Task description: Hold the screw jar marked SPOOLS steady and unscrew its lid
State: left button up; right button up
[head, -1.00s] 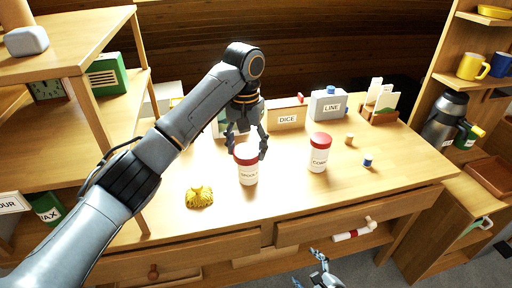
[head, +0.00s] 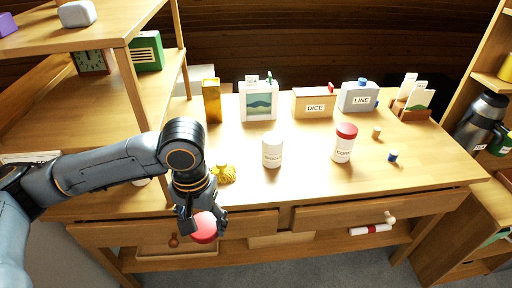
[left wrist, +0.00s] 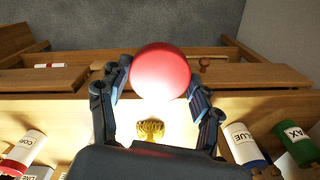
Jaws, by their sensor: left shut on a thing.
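The SPOOLS jar (head: 272,152) stands upright on the table in the head view, white, with no lid on it. Its label is small but partly readable. My left gripper (head: 200,218) is shut on the red lid (head: 204,228), in front of the table's front edge and left of the jar. The lid also shows between the fingers in the left wrist view (left wrist: 160,70). The jar is not visible in that view. My right gripper is not in view.
A red-lidded CORKS jar (head: 344,143) stands right of the SPOOLS jar. A gold lumpy object (head: 223,174) lies close behind my left gripper. The DICE box (head: 314,103) and LINE container (head: 358,97) stand at the back. The front right tabletop is clear.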

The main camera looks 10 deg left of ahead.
aim_at(273, 142)
jog(key=i+l, duration=0.4)
jog(key=l, duration=0.15)
jog(key=i+l+u, duration=0.1)
jog(key=i+l, duration=0.3)
jog(key=l, duration=0.15)
